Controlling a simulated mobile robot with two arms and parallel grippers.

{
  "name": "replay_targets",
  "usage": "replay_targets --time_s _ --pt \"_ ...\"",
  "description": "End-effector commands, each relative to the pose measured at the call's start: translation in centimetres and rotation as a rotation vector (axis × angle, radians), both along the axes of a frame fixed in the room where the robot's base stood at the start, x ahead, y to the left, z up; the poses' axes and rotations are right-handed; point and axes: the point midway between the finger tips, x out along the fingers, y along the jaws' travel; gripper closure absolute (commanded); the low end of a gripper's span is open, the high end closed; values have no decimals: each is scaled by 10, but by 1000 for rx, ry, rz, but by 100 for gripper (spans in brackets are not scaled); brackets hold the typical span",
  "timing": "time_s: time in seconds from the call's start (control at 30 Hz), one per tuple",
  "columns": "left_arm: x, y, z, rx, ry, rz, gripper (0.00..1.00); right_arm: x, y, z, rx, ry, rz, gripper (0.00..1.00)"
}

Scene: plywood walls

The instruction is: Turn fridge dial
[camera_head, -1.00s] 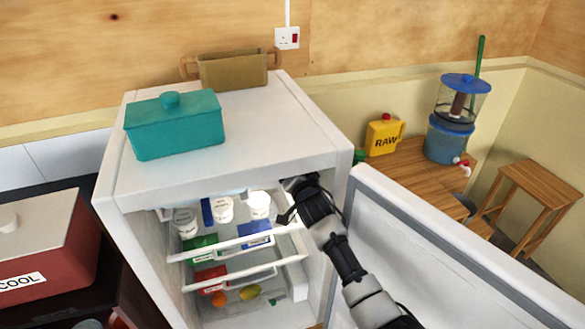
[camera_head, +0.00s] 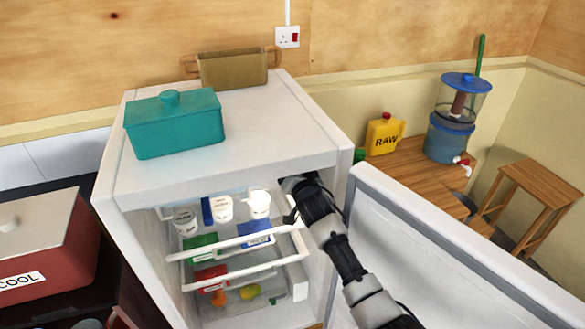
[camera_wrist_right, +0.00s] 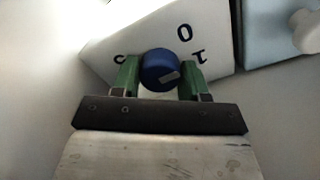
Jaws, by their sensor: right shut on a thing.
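The white fridge (camera_head: 235,140) stands with its door (camera_head: 430,245) open to the right. My right arm reaches into the upper right of the fridge interior, and its fingertips are hidden there in the head view. In the right wrist view the blue round dial (camera_wrist_right: 161,69) sits on a white housing (camera_wrist_right: 205,45) with dark numerals, a 0 showing above it. My left gripper is not in view.
Inside the fridge, white tubs (camera_head: 222,208) and several packets stand on wire-fronted shelves. A teal box (camera_head: 175,122) and a brown tray (camera_head: 233,70) rest on top. A red cool box (camera_head: 45,245) is at left; a wooden table (camera_head: 410,165) is at right.

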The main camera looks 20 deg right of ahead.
Motion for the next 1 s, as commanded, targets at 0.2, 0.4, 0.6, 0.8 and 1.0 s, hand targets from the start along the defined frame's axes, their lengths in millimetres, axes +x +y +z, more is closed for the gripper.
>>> replay_targets --time_s 0.2,0.4,0.6,0.8,1.0 --pt "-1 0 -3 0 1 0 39 0 0 -1 -185 -5 0 80" --pt "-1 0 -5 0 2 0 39 0 0 -1 -343 -11 0 80" --pt "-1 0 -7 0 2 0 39 0 0 -1 -464 -15 0 80" --pt "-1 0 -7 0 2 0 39 0 0 -1 -536 -17 1 80" --pt "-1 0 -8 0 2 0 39 0 0 -1 -566 -17 0 80"
